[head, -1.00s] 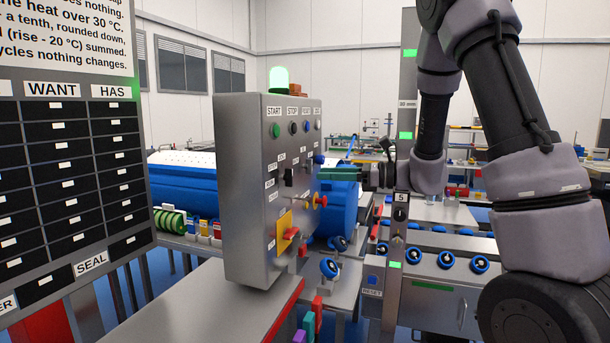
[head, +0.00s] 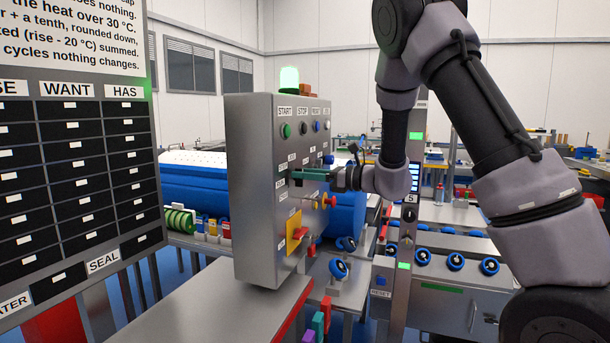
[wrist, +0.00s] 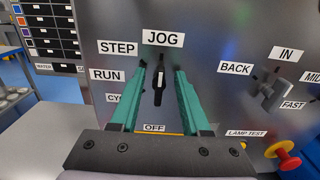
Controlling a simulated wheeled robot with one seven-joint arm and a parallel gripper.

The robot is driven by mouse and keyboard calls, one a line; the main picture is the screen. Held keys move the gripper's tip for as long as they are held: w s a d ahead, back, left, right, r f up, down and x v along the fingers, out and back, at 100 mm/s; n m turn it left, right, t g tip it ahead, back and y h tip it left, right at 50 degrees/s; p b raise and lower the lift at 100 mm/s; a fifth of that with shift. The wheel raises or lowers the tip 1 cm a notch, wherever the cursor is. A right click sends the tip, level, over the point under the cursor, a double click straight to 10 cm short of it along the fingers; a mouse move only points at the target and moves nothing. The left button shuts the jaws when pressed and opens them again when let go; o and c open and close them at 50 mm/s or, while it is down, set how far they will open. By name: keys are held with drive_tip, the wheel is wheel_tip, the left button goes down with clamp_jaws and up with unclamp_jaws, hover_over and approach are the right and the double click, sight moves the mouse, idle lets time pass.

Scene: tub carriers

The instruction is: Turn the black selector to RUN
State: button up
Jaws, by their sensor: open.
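The black selector (wrist: 159,88) is on the grey control panel (head: 252,200), upright in the wrist view with its white mark toward the JOG label (wrist: 163,38). The RUN label (wrist: 107,75) is to its left, below STEP (wrist: 117,48); OFF (wrist: 154,128) is below. My gripper (wrist: 161,70) is open, its two green fingers on either side of the selector with a gap showing at each side. In the head view my gripper (head: 308,173) reaches the panel face from the right, and its fingers mostly hide the selector.
A second selector (wrist: 270,88) with BACK, IN and FAST labels is to the right, above a red knob (wrist: 284,154). In the head view a yellow plate with a red knob (head: 297,233) is lower on the panel. A green lamp (head: 289,79) glows on top.

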drive_tip(key=shift+c, duration=0.3)
clamp_jaws()
